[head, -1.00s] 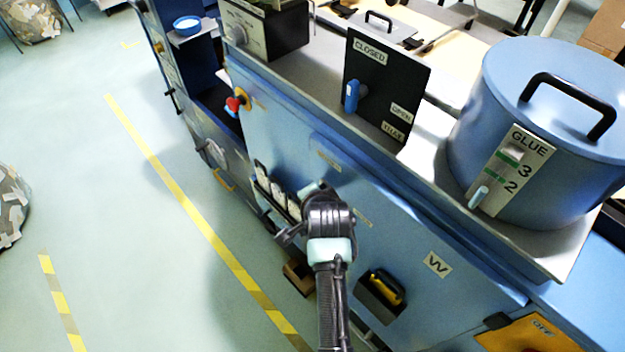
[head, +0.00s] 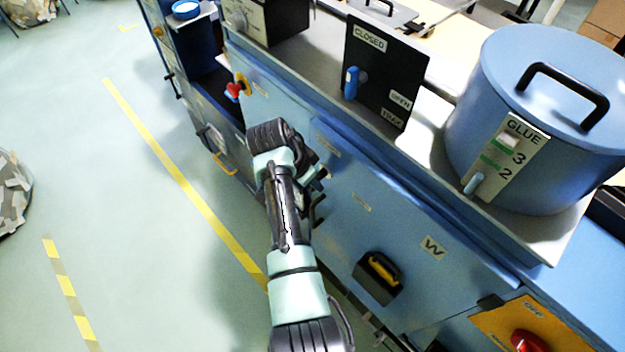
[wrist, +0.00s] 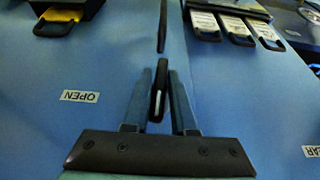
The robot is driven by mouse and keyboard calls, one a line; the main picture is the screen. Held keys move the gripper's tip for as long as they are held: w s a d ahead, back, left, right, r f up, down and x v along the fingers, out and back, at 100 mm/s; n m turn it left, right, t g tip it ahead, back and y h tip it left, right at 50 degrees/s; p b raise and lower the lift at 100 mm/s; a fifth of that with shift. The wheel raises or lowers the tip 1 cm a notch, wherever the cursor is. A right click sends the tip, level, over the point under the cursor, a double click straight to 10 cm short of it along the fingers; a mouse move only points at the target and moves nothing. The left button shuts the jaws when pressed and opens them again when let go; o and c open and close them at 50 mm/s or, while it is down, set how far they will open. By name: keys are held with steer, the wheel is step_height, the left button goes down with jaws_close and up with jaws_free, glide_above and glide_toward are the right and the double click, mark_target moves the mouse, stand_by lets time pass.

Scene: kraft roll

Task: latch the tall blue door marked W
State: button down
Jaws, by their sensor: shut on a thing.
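The tall blue door marked W (head: 400,262) is in the front of the blue machine in the head view. It looks about flush with the front; I cannot tell if a small gap remains. My gripper (wrist: 159,88) is at the door's left part, mostly hidden behind my wrist in the head view. In the wrist view its two fingers are shut on a slim black latch handle (wrist: 158,92) with a pale streak. An upside-down OPEN label (wrist: 79,97) lies left of the handle, and a partly cut-off label (wrist: 312,151) lies to the right.
A black holder with a yellow item (head: 378,275) sticks out of the door. A glue pot (head: 545,125) and a black CLOSED panel (head: 385,75) stand above.

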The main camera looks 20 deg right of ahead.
steer(key=shift+f, duration=0.1)
stand_by(0.3)
steer(key=c, duration=0.8)
jaws_free()
steer(key=shift+c, duration=0.2)
steer(key=b+v, duration=0.2)
steer(key=v, duration=1.1)
steer(key=shift+w+d, duration=0.1)
steer(key=shift+w, duration=0.1)
